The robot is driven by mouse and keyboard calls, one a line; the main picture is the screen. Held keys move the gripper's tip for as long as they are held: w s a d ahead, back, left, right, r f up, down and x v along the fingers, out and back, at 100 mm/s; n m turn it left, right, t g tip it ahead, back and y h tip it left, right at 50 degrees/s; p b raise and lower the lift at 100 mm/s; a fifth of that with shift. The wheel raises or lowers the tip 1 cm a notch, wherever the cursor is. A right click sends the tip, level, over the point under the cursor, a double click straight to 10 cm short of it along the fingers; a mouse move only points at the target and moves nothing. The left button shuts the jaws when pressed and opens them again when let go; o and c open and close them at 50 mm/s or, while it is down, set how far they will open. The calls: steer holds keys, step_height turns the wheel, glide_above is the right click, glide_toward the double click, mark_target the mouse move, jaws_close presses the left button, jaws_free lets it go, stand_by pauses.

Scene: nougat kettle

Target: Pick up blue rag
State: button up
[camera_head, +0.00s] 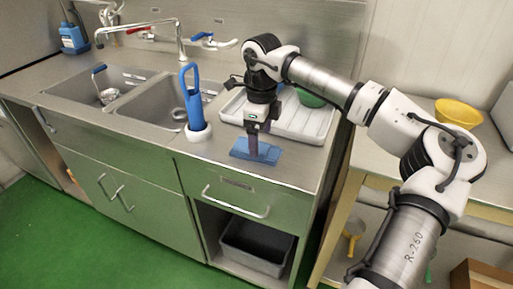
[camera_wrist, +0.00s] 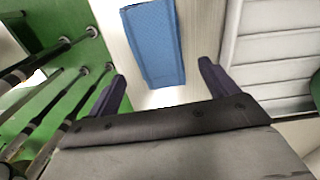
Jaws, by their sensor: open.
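The blue rag (camera_head: 257,152) lies flat on the steel counter, near its front edge and in front of the white tray. In the wrist view the rag (camera_wrist: 154,42) is a blue textured rectangle beyond my fingertips, roughly between their lines. My gripper (camera_head: 256,150) points down over the rag in the head view, and its fingers hide part of it. In the wrist view my gripper (camera_wrist: 157,82) has its two dark fingers wide apart with nothing between them. I cannot tell the exact height of the fingertips above the rag.
A white ribbed tray (camera_head: 315,138) with a green bowl (camera_head: 309,98) stands behind the rag. A blue-handled brush in a white holder (camera_head: 193,100) stands to the left, beside the double sink (camera_head: 160,101). A yellow bowl (camera_head: 458,112) sits on the right table. A grey bin (camera_head: 257,243) is below.

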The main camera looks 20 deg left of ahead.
mark_target(260, 147)
steer(key=shift+a+f, duration=0.1)
steer(key=shift+f, duration=1.65)
steer(key=c, duration=1.1)
steer(key=shift+o, duration=0.2)
steer(key=shift+r, duration=0.15)
step_height(260, 147, up, 20)
steer(key=b, duration=0.1)
steer(key=o, duration=0.4)
steer(key=shift+c, duration=1.6)
